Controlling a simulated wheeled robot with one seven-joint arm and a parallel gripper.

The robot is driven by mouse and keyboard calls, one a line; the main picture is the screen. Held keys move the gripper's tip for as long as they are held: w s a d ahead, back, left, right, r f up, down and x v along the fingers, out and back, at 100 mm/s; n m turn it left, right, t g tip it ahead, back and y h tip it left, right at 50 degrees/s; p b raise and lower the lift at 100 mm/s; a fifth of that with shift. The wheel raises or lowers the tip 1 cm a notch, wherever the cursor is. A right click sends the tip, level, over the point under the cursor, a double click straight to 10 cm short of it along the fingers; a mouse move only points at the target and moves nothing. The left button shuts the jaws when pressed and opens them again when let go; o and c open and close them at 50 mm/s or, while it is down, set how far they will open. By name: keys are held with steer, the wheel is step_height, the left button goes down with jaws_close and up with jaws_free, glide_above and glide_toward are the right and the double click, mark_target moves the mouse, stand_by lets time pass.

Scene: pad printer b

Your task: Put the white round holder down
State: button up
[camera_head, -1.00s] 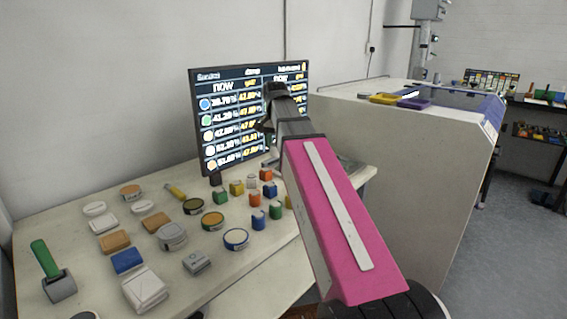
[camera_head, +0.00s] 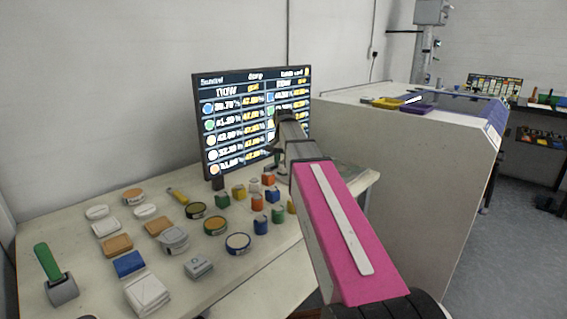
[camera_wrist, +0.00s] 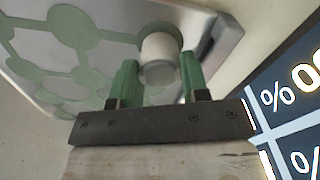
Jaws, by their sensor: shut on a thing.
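The white round holder (camera_wrist: 159,48) is a short white cylinder between the two green fingers of my gripper (camera_wrist: 160,80) in the wrist view. My gripper is shut on it. Beyond it lies a light plate (camera_wrist: 25,70) with a pattern of green discs joined by green bars. The holder is over the plate near its edge; I cannot tell whether it touches the plate. In the head view my gripper (camera_head: 279,152) is in front of the screen, low over the table's back right part. My arm hides most of the plate there, and I cannot make out the holder.
The screen (camera_head: 225,125) stands close behind my gripper. Several small coloured blocks (camera_head: 257,203) stand left of my arm. Tins, pads and boxes cover the table's left part. A large white machine (camera_head: 410,160) stands to the right. The table's front right area (camera_head: 265,275) is clear.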

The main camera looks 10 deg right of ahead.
steer(key=shift+f, duration=0.3)
steer(key=o, duration=0.9)
steer(key=shift+c, duration=0.2)
steer(key=shift+r, duration=0.15)
step_height(320, 180, up, 12)
